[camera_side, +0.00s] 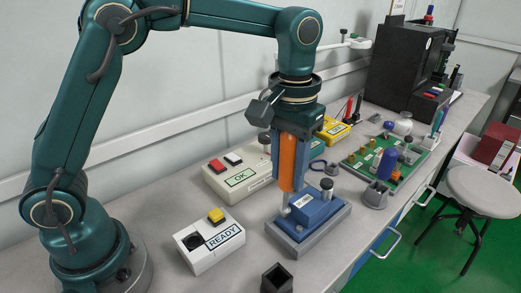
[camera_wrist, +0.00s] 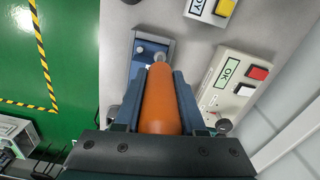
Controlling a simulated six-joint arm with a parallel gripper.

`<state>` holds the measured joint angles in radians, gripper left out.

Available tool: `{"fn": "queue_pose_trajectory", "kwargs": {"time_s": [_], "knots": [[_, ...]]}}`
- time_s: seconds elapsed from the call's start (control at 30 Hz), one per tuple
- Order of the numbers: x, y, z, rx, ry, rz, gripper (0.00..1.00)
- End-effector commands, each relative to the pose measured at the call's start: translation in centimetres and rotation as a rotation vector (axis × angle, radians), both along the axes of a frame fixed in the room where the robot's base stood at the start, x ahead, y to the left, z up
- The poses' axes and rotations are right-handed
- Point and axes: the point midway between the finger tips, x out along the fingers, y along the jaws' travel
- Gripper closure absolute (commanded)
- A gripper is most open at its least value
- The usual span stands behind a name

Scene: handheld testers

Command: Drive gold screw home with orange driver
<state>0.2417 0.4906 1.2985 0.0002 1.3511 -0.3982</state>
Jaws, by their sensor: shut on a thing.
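My gripper (camera_side: 290,178) is shut on the orange driver (camera_side: 287,160), which hangs upright between its blue fingers. In the wrist view the gripper (camera_wrist: 162,80) holds the driver (camera_wrist: 158,112) along its handle. The driver's lower end is over the left part of a blue housing (camera_side: 318,211), which sits in a grey fixture (camera_side: 308,242). The housing also shows in the wrist view (camera_wrist: 139,64), partly hidden by gripper and driver. I cannot make out the gold screw, nor tell whether the tip touches anything.
A white READY box (camera_side: 208,249) stands left of the fixture, and an OK box (camera_side: 226,184) behind it. A small dark square holder (camera_side: 276,279) is in front. A green board (camera_side: 357,160) with several parts lies to the right. A grey cup (camera_side: 375,196) stands near the bench's edge.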

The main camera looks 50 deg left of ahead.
Motion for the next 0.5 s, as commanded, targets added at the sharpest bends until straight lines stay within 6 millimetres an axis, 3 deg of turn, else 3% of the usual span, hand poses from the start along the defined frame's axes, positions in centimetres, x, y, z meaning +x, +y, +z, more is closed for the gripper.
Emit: {"fn": "queue_pose_trajectory", "kwargs": {"time_s": [0.5], "knots": [[0.01,-0.01,-0.76,0.0,0.0,0.0,1.0]]}}
